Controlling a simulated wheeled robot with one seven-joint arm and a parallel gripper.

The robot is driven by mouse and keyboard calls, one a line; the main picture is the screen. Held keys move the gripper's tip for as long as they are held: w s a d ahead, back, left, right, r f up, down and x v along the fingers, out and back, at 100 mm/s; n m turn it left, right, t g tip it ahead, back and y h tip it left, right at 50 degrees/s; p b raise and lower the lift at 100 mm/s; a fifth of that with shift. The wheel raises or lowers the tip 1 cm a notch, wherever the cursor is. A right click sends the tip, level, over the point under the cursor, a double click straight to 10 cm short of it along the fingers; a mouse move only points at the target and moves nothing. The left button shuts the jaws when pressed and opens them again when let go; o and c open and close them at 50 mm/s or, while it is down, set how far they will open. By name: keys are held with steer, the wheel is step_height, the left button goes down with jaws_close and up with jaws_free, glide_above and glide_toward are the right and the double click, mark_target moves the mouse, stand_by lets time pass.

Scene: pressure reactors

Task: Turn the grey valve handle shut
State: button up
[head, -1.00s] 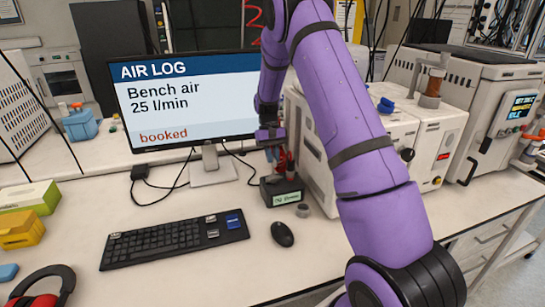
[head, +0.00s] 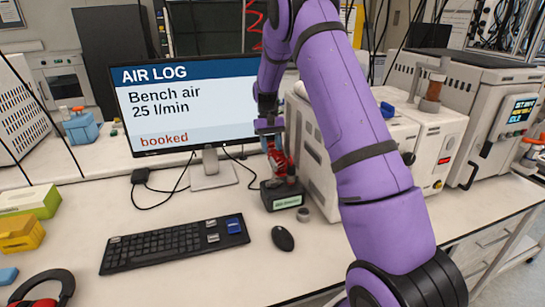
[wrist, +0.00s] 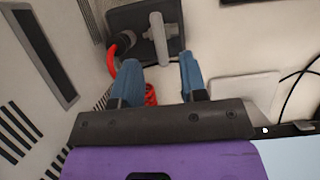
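The grey valve handle (wrist: 158,38) is a short light-grey bar on a black box (wrist: 116,20) in the wrist view. It lies just beyond my fingertips, roughly level with the gap between them and not gripped. My gripper (wrist: 160,72) is open, with two blue fingers apart and nothing between the tips. In the head view, my gripper (head: 272,138) hangs above the black box (head: 283,197), which has a light label on its front. The handle cannot be made out clearly there.
A red coiled hose (head: 275,155) joins the box close to the handle. A white machine (head: 320,165) stands right beside it, and a monitor (head: 180,95) stands to its left. A small grey ring (head: 303,214), mouse (head: 283,238) and keyboard (head: 175,243) lie in front.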

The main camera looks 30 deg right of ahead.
steer(key=shift+v, duration=1.25)
steer(key=shift+r, duration=0.1)
steer(key=shift+s+a+r, duration=0.1)
steer(key=shift+a+r, duration=0.05)
steer(key=shift+r, duration=0.2)
steer(key=s+a+r+n+t, duration=0.1)
steer(key=s+a+r+t, duration=0.1)
steer(key=s+a+r, duration=0.5)
steer(key=s+a+r+n+t, duration=0.1)
steer(key=s+a+r+t, duration=0.2)
steer(key=s+r, duration=0.75)
steer(key=s+a+r+t, duration=0.1)
steer(key=s+a+t, duration=0.1)
steer(key=s, duration=0.8)
steer(key=s+a+r+n+t+h, duration=0.1)
steer(key=s+a, duration=0.3)
steer(key=s, duration=0.5)
steer(key=shift+s+r+t, duration=0.25)
steer(key=shift+s+t, duration=0.15)
steer(key=shift+t, duration=0.3)
